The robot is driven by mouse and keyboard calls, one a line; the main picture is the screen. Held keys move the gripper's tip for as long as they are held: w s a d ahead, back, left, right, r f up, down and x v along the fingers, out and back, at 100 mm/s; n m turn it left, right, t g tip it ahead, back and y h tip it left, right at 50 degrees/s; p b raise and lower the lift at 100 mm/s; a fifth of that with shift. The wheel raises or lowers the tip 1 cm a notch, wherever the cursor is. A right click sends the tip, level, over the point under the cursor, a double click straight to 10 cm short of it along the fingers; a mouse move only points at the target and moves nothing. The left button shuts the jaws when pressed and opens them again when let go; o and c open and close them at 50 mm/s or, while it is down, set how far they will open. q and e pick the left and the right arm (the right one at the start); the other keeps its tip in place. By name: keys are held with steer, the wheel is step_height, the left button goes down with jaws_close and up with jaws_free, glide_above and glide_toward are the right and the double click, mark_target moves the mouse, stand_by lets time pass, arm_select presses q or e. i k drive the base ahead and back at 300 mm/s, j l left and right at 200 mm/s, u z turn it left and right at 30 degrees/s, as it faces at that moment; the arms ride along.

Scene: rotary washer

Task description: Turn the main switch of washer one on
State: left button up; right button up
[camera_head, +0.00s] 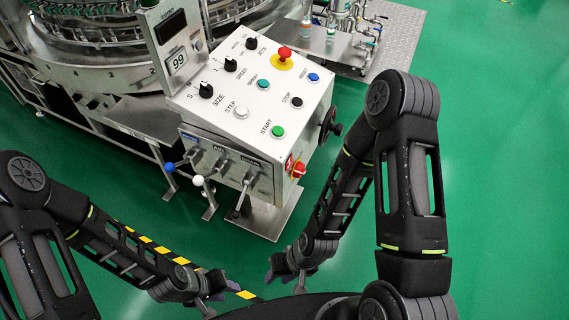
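The washer's slanted control box (238,105) stands at the upper middle. Neither gripper touches the box.
The top panel has a red emergency button (284,53), a green start button (277,131) and black knobs. Levers with blue (169,167) and white (198,180) ends stick out in front. A black handwheel (329,125) is on the right side. Green floor (500,180) is clear to the right.

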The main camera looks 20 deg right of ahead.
mark_target(299, 171)
steer(key=l+u, duration=0.3)
steer(key=l, duration=0.45)
steer(key=l+u, duration=0.3)
steer(key=l, duration=0.5)
steer(key=l+u, duration=0.3)
steer(key=l, duration=0.45)
steer(key=k+l, duration=0.1)
steer(key=l, duration=0.8)
steer(key=k+l, duration=0.15)
steer(key=l, duration=0.8)
steer(key=k+l, duration=0.15)
steer(key=l, duration=0.3)
steer(key=k+l+u, duration=0.1)
steer(key=l, duration=0.35)
